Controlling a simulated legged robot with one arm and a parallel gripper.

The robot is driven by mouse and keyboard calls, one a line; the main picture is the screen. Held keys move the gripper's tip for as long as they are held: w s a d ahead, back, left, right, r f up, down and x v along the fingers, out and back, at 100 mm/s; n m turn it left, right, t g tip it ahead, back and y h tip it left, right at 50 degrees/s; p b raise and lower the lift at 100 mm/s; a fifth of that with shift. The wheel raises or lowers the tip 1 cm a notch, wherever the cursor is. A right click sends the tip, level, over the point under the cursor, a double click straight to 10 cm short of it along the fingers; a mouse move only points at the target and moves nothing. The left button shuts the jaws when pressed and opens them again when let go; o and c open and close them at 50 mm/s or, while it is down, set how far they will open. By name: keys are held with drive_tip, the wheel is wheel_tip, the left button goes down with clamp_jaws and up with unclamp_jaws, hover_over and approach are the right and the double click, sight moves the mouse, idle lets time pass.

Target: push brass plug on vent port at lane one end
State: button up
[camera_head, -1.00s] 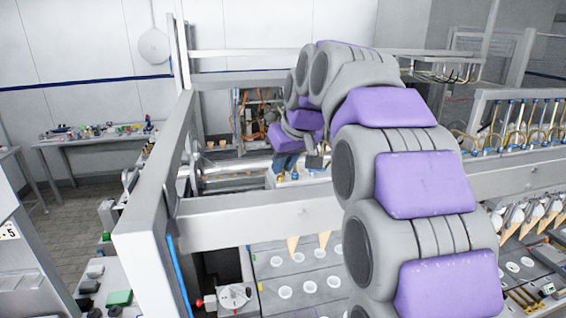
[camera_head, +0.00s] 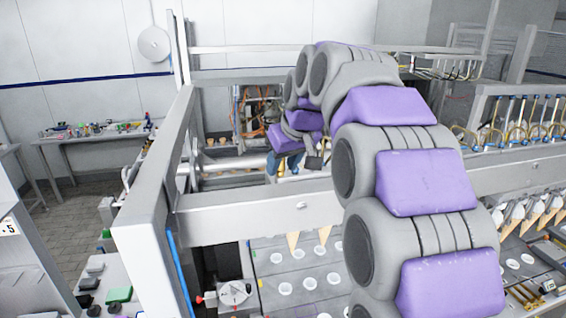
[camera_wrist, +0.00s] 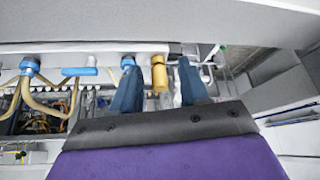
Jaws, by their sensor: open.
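A brass plug (camera_wrist: 159,76), a short yellow cylinder, shows in the wrist view between the two blue fingers of my gripper (camera_wrist: 157,66). The fingers are apart, with a gap visible on each side of the plug; I cannot tell whether the plug lies between the tips or beyond them. The vent port cannot be made out clearly. In the head view my gripper (camera_head: 287,163) is small, behind the front rail of the machine, and the plug cannot be made out there.
A pale beam crosses the top of the wrist view. Blue fittings with tan hoses (camera_wrist: 30,68) hang left of the fingers. In the head view a thick front rail (camera_head: 260,212) stands before my gripper. Cones (camera_head: 293,239) hang below it over a plate with white-rimmed holes (camera_head: 310,284).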

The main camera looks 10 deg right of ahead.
drive_tip(key=shift+r, duration=0.1)
drive_tip(key=shift+d+r, duration=0.1)
drive_tip(key=shift+r, duration=0.15)
drive_tip(key=p+v, duration=0.4)
drive_tip(key=v, duration=1.2)
drive_tip(key=shift+s+r, duration=0.15)
drive_tip(key=shift+r, duration=0.1)
drive_tip(key=shift+f, duration=0.1)
